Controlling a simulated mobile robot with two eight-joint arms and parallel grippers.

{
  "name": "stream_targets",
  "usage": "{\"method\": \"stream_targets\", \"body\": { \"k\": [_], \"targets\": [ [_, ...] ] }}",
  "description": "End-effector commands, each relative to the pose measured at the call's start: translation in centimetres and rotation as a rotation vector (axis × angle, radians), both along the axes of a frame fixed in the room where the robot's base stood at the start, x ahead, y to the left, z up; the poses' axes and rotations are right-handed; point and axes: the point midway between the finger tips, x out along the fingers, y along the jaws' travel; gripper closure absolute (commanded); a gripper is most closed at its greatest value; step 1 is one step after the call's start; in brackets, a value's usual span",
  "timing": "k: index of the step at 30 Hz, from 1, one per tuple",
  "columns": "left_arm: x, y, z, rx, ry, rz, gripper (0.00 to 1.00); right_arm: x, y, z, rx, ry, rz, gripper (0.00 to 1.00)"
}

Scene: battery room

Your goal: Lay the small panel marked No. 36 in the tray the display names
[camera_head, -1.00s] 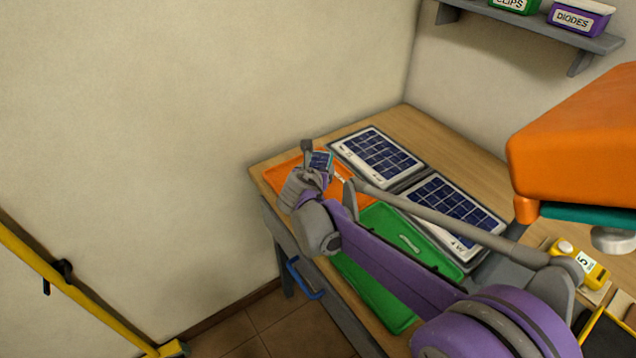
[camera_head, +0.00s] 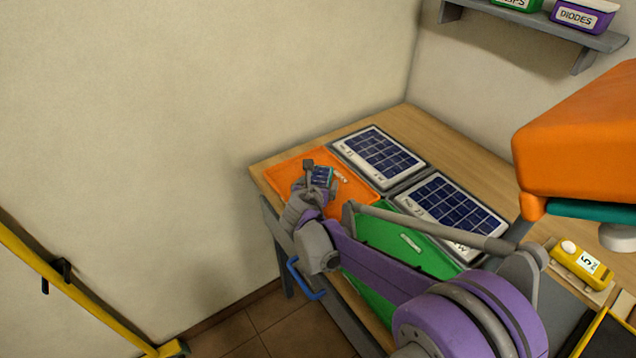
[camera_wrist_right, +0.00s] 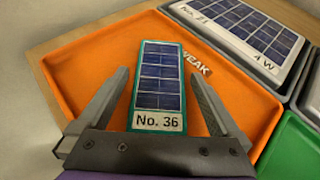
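The small panel marked No. 36 (camera_wrist_right: 160,85) has a teal frame and dark blue cells. It appears to lie in the orange tray (camera_wrist_right: 85,65), partly covering the tray's label, of which "WEAK" shows. In the head view the small panel (camera_head: 322,177) is over the orange tray (camera_head: 285,170) at the table's far left corner. My right gripper (camera_wrist_right: 160,75) is open, its fingers on either side of the panel with orange gaps showing; it also appears in the head view (camera_head: 317,176). A green tray (camera_head: 440,262) lies beside it, partly hidden by my arm. My left gripper is not in view.
Two large panels (camera_head: 378,155) (camera_head: 450,212) lie behind the trays. A yellow device (camera_head: 568,258) showing 5 sits at the right. A shelf (camera_head: 540,27) with labelled bins hangs above. Walls stand close behind and left.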

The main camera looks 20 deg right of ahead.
Motion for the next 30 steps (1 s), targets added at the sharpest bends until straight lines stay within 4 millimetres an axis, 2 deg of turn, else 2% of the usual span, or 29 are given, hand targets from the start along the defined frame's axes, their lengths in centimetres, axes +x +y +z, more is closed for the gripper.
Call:
{"method": "stream_targets", "body": {
  "k": [8, 10, 24, 30],
  "targets": [
    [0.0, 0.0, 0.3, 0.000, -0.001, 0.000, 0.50, 0.0, 0.0, 0.4, 0.000, 0.000, 0.000, 0.00],
    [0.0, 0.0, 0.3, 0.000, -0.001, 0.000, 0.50, -0.5, 0.3, 0.7, 0.000, 0.000, 0.002, 0.00],
    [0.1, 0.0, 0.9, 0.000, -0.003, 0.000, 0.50, -7.9, 3.8, 5.1, 0.001, -0.001, 0.003, 0.00],
    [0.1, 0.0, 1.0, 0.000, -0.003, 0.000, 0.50, -9.4, 4.4, 6.0, 0.000, 0.000, 0.001, 0.00]
  ]
}}
